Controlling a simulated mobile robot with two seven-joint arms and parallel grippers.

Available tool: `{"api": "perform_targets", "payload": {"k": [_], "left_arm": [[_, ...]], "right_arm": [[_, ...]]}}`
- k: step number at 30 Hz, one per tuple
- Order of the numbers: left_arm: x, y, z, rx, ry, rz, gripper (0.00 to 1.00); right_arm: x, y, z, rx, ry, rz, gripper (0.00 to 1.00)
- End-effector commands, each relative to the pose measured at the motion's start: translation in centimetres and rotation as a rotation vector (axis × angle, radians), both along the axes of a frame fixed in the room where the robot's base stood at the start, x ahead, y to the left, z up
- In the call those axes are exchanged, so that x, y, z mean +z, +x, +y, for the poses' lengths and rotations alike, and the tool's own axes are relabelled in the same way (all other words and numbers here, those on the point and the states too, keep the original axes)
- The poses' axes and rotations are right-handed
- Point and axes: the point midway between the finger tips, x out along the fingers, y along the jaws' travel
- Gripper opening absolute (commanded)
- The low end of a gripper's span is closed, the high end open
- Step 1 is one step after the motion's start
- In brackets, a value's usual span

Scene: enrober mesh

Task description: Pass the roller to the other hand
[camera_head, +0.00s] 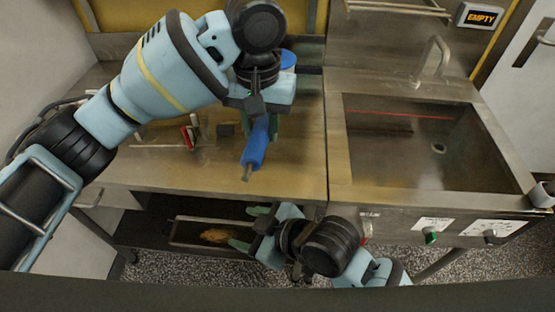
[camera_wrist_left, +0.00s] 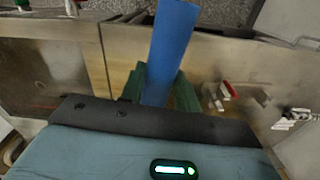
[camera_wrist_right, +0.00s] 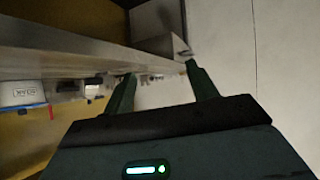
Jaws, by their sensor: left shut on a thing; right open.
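The roller is a blue cylinder (camera_head: 256,146) with a short metal end pointing toward the front of the counter. My left gripper (camera_head: 262,122) is shut on it and holds it over the right part of the wooden counter. The left wrist view shows the blue roller (camera_wrist_left: 168,50) between the green fingers (camera_wrist_left: 160,88), reaching away from the gripper. My right gripper (camera_head: 246,228) is open and empty, lower down in front of the counter's edge. Its green fingers stand apart in the right wrist view (camera_wrist_right: 160,88), with nothing between them.
A wooden counter (camera_head: 165,165) holds small red and grey items (camera_head: 190,132). A steel sink (camera_head: 400,150) is at the right, with knobs on its front. A lower shelf (camera_head: 150,232) holds a framed tray (camera_head: 185,238) with a brown item.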

Motion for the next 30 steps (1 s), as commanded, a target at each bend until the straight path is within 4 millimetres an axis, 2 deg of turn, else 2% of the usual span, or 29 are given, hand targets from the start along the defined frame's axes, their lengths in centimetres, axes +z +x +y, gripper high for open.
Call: {"api": "perform_targets", "payload": {"k": [1, 3, 7, 11, 20, 30], "left_arm": [[0.1, 0.0, 0.0, 0.0, 0.0, -0.001, 0.0], [0.1, 0.0, 0.0, 0.0, 0.0, -0.001, 0.0], [0.1, 0.0, 0.0, 0.0, 0.0, -0.001, 0.0], [0.1, 0.0, 0.0, 0.0, 0.0, -0.001, 0.0], [0.1, 0.0, 0.0, 0.0, 0.0, -0.001, 0.0], [0.1, 0.0, 0.0, 0.0, 0.0, -0.001, 0.0]], "right_arm": [[1.9, -0.3, 1.1, 0.07, -0.011, -0.04, 0.58], [3.9, -1.1, 2.4, 0.165, -0.037, -0.083, 0.58], [7.0, -3.0, 4.0, 0.34, -0.103, -0.171, 0.58], [9.3, -4.5, 4.6, 0.485, -0.193, -0.272, 0.58], [13.3, -4.8, 3.2, 0.652, -0.462, -0.537, 0.58], [17.3, -3.7, -0.2, 0.736, -0.822, -0.818, 0.58]]}}
